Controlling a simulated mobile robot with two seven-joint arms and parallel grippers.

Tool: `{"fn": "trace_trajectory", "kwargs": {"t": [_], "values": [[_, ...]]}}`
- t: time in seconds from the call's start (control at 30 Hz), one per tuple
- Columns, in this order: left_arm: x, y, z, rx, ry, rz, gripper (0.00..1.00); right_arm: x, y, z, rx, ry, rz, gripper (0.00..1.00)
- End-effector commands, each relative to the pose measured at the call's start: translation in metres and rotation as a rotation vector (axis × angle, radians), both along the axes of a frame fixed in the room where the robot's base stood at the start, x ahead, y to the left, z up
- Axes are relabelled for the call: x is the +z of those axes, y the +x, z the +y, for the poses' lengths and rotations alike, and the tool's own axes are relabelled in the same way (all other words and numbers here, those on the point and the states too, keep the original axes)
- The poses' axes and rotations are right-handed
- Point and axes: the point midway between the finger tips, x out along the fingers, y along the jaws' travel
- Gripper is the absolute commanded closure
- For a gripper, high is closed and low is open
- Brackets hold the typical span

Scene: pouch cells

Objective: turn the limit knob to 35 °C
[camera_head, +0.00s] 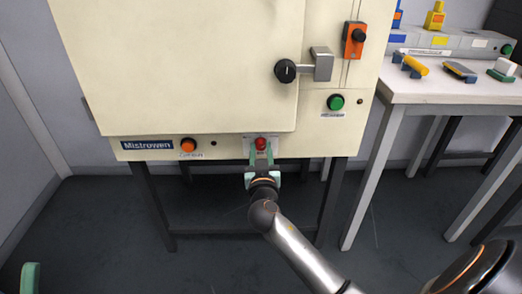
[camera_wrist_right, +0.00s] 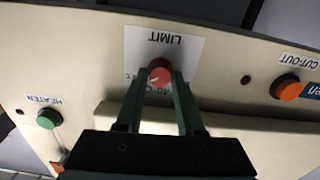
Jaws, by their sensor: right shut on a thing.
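The red limit knob (camera_head: 260,142) sits on the lower strip of the cream oven front, on a white label plate (camera_head: 247,141). In the right wrist view the knob (camera_wrist_right: 160,69) shows between two fingers, under the upside-down word LIMIT on its plate (camera_wrist_right: 168,39). A temperature marking beside the knob is partly hidden by the fingers; I cannot read the knob's setting. My right gripper (camera_head: 261,152) reaches up from below and is shut on the knob. A green piece of my left gripper (camera_head: 29,278) shows at the bottom left; its jaws cannot be made out.
An orange cut-out button (camera_head: 188,145) is left of the knob. A green heater button (camera_head: 335,102) and a black door handle (camera_head: 286,71) are up to the right. A white table (camera_head: 440,92) with tools stands at right. The floor below the oven looks clear.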

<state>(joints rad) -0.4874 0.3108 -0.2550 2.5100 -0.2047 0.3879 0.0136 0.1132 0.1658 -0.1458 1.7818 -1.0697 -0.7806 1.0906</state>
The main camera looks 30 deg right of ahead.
Motion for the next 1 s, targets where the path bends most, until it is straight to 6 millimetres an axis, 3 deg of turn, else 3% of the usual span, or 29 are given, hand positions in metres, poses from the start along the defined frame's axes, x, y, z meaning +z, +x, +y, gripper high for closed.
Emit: {"fn": "trace_trajectory", "kwargs": {"t": [0.13,0.63,1.0], "values": [[0.000,0.000,0.000,0.000,0.000,0.000,0.50,0.000,0.000,0.000,0.000,0.000,0.000,1.00],[0.002,0.000,0.000,-0.001,-0.001,0.001,0.50,0.001,0.000,0.000,0.000,-0.042,0.025,1.00],[0.011,-0.001,0.001,-0.004,-0.009,-0.002,0.50,0.002,0.001,0.000,-0.001,-0.271,0.165,1.00]]}}
